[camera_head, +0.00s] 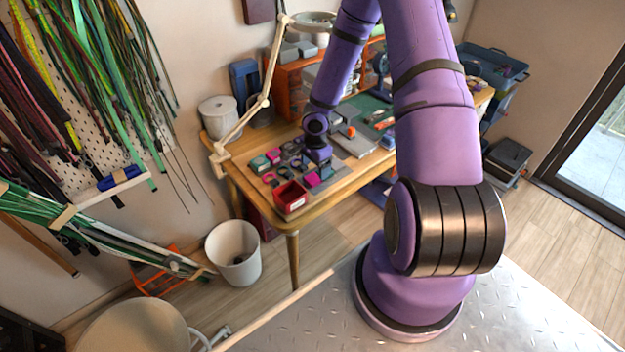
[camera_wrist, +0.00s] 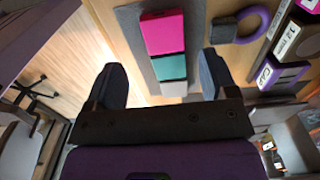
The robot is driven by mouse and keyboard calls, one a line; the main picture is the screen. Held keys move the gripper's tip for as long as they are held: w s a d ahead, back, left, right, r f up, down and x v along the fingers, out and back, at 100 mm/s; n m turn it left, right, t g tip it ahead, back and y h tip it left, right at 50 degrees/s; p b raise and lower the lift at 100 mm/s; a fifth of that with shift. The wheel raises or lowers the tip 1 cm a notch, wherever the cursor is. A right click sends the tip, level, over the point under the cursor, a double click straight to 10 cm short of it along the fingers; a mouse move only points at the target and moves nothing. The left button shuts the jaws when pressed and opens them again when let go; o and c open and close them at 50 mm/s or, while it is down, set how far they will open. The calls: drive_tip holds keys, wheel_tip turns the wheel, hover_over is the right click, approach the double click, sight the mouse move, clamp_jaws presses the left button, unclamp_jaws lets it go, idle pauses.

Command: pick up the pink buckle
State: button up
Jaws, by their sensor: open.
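In the wrist view a flat, pink rectangular piece (camera_wrist: 162,33) lies on a grey strip (camera_wrist: 133,35), in line with a teal piece (camera_wrist: 168,68) and a pale piece (camera_wrist: 173,89). No buckle detail shows on the pink piece. My gripper (camera_wrist: 161,65) is open and empty. Its two dark fingers straddle this row from above, with the pink piece mostly beyond the fingertips. In the head view my gripper (camera_head: 319,163) is over the table, and a pink piece (camera_head: 312,180) shows just below it. A second pink piece (camera_head: 273,156) lies farther left.
A red bin (camera_head: 290,197) stands at the table's front edge. A purple ring (camera_wrist: 252,24), a dark buckle-like piece (camera_wrist: 222,31) and labelled boxes (camera_wrist: 283,76) lie right of the row. A lamp arm (camera_head: 267,85) rises at the table's left.

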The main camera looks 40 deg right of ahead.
sight(313, 178)
drive_tip(key=f, duration=0.4)
drive_tip(key=shift+w+a, duration=0.3)
drive_tip(key=shift+f, duration=0.55)
drive_tip(key=shift+c, duration=0.3)
drive_tip(key=c, duration=0.9)
